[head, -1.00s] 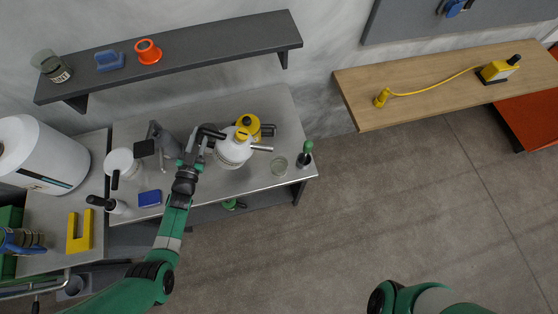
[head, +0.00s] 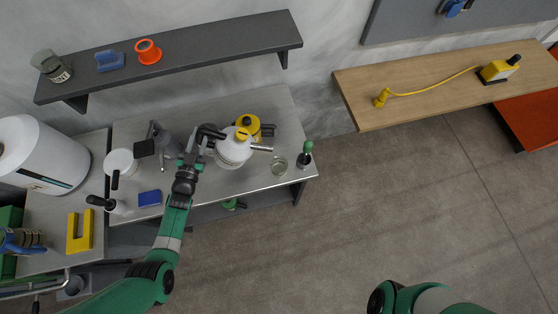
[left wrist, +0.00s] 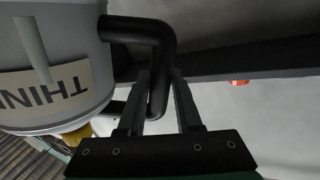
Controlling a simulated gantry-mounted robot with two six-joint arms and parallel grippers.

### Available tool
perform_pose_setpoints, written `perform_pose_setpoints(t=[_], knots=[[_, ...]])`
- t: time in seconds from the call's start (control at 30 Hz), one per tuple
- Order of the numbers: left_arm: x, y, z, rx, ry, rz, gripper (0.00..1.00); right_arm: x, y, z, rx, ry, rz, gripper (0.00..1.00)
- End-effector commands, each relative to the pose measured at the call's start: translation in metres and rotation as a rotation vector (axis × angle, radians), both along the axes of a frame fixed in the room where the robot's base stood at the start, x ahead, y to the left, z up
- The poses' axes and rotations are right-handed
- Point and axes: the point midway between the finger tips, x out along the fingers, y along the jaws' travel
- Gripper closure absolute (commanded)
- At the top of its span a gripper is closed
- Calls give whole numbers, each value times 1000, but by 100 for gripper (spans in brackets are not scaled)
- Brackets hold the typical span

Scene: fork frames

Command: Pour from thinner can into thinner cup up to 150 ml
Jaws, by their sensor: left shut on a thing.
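The thinner can (head: 232,152) is white with a yellow cap and a spout pointing right, over the metal bench. Its label, partly reading "THIN", shows in the left wrist view (left wrist: 42,92). My left gripper (head: 204,140) is shut on the can's black handle (left wrist: 158,60), which lies between the two fingers. Whether the can touches the bench is unclear. A small clear glass cup (head: 278,166), probably the thinner cup, stands right of the spout, apart from it. Its level marks are too small to read. My right gripper is not in view; only part of that arm shows.
A yellow can (head: 249,126) stands just behind the thinner can. A green-topped bottle (head: 305,154) stands right of the cup, near the bench's right edge. A blue block (head: 150,198) and a white pot (head: 120,163) are at left. A dark shelf (head: 190,50) hangs above.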

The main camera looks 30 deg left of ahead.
Motion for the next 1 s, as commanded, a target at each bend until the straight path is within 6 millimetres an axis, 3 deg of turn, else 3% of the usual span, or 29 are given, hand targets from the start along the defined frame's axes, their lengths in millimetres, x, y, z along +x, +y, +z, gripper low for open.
perform_pose_setpoints(t=[0.33, 1.0], knots=[[2, -1, 10, 39, 7, -1, 100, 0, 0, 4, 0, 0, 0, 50], [2, -2, 10, 45, 9, -1, 100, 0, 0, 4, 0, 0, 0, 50]])
